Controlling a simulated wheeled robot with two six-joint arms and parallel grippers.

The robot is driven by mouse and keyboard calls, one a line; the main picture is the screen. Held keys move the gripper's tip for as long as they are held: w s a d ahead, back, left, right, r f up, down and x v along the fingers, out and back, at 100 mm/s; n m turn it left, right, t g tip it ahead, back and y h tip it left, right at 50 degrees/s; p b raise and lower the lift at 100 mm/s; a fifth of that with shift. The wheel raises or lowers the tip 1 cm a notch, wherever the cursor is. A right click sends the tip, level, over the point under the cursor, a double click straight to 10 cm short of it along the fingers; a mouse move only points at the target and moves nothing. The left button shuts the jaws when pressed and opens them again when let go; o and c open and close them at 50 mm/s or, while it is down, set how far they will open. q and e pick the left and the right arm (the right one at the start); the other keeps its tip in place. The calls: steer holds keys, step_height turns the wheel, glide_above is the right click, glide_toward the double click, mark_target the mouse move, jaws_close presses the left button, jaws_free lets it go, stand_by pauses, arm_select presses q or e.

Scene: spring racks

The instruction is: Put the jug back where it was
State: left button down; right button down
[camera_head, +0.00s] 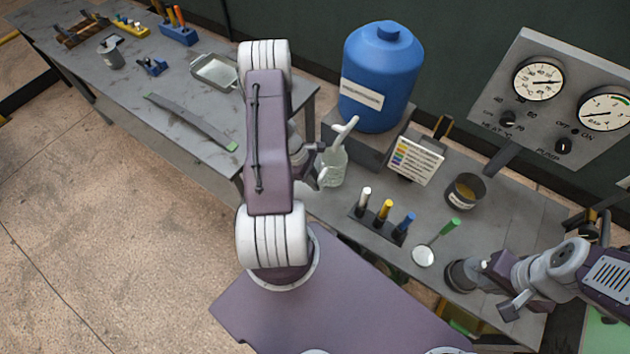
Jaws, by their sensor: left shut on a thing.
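A clear, pale vessel with a white angled top (334,167), which I take to be the jug, stands out beside my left gripper at the near edge of the right bench. My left gripper (318,166) is shut on it from the left; the arm hides part of the grip. I cannot tell whether its base touches the bench. A large blue container (380,80) with a white label stands behind it on a grey block. My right gripper (497,284) is at the lower right beside a dark round cup (459,275), its fingers apart and apparently empty.
A rack (378,229) with several coloured pieces, a label card (416,160), a dark tin (465,190) and a green-handled round mirror (424,256) crowd the right bench. A gauge panel (560,95) rises behind. The left bench (150,85) holds a metal tray (215,71) and tools.

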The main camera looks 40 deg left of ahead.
arm_select(q)
steer(key=c, duration=1.8)
jaws_free()
steer(key=shift+f, duration=0.15)
steer(key=shift+c, duration=0.2)
steer(key=o, duration=0.4)
steer(key=shift+w, duration=0.1)
